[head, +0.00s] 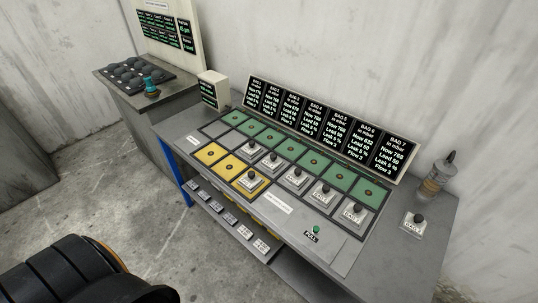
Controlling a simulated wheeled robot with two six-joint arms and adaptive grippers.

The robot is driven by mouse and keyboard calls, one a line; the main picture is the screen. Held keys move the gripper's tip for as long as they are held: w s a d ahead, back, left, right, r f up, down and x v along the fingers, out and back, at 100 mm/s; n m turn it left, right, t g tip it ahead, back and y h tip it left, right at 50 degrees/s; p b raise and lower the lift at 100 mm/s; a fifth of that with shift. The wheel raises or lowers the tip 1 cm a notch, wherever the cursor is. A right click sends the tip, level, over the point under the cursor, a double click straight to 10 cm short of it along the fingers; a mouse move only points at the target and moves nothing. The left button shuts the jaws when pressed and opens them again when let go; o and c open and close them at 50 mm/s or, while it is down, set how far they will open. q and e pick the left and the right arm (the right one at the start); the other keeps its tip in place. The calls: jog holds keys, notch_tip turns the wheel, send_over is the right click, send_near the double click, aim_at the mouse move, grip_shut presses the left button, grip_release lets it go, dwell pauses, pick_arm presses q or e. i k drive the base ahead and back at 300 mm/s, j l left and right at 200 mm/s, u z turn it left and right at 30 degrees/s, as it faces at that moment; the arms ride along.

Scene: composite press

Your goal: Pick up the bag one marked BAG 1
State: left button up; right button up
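A small light-grey block with a black knob (413,225) sits alone on the grey bench at the right. Its front label seems to read BAG 1, but it is too small to be sure. Several similar knobbed blocks stand in a row below the green pads, including one labelled BAG 7 (352,213). Another knobbed block (250,179) sits on the rightmost yellow pad. Neither gripper is in view; only a black arm part of mine with an orange ring shows at the lower left.
A display panel (320,128) stands along the bench's back. A bottle-like canister (436,178) stands behind the lone block. A green PULL button (316,230) is at the front. A second bench (175,92) with a black tray is at the back left. Floor is open at left.

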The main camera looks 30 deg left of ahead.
aim_at(251, 180)
jog(key=i+j+u, duration=0.15)
jog(key=j+u, duration=0.15)
jog(key=u, duration=0.15)
jog(key=i+j+u, duration=0.2)
jog(key=u, duration=0.2)
jog(key=i+j+u, duration=0.2)
jog(key=u, duration=0.25)
jog(key=k+j+u, duration=0.45)
jog(key=i+l+z, duration=0.5)
